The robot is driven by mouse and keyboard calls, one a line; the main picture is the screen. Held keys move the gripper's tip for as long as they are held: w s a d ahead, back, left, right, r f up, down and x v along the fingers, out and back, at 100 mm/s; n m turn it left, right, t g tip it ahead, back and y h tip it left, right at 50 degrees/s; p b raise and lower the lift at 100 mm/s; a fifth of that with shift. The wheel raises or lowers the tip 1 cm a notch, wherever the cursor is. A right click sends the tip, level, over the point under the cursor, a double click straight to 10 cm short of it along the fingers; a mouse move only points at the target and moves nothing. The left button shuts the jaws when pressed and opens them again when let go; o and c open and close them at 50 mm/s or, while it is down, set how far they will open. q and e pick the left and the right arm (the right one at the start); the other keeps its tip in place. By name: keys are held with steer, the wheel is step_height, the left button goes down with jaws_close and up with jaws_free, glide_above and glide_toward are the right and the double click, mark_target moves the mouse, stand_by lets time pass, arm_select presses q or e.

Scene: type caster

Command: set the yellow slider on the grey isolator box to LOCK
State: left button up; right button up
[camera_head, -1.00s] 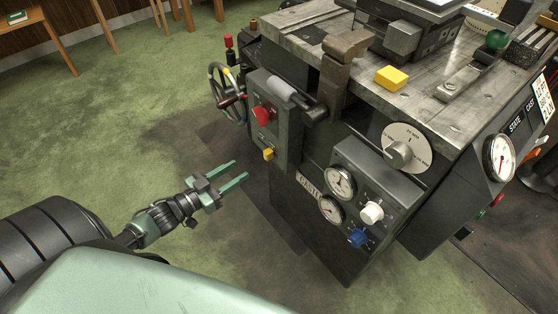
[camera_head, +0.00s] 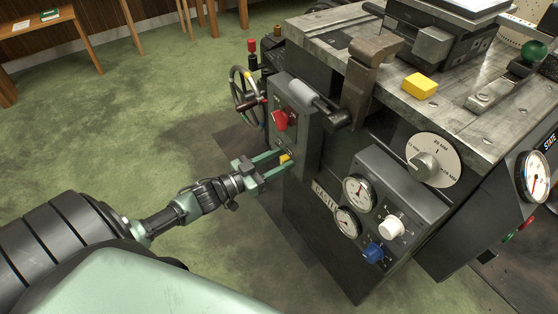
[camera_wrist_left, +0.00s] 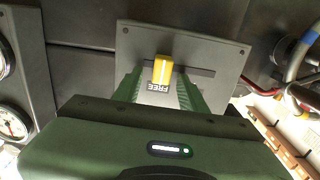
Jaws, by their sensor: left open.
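The grey isolator box (camera_head: 309,139) is on the left face of the dark machine, with a red knob (camera_head: 284,120) above and the yellow slider (camera_head: 285,158) low on its front. In the left wrist view the yellow slider (camera_wrist_left: 162,70) sits in a dark slot on the grey plate (camera_wrist_left: 209,50), with the word FREE beside it. My left gripper (camera_head: 280,159) is open, its green fingers on either side of the slider. In the left wrist view the fingers (camera_wrist_left: 160,88) show small gaps to the slider; contact cannot be told. My right gripper is not in view.
A handwheel (camera_head: 245,97) stands behind the box. A brown lever (camera_head: 363,90) and grey cylinder (camera_head: 311,98) project above it. A gauge panel (camera_head: 377,213) with white and blue knobs is to the right.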

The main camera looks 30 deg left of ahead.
arm_select(q)
jaws_close()
stand_by(1.4)
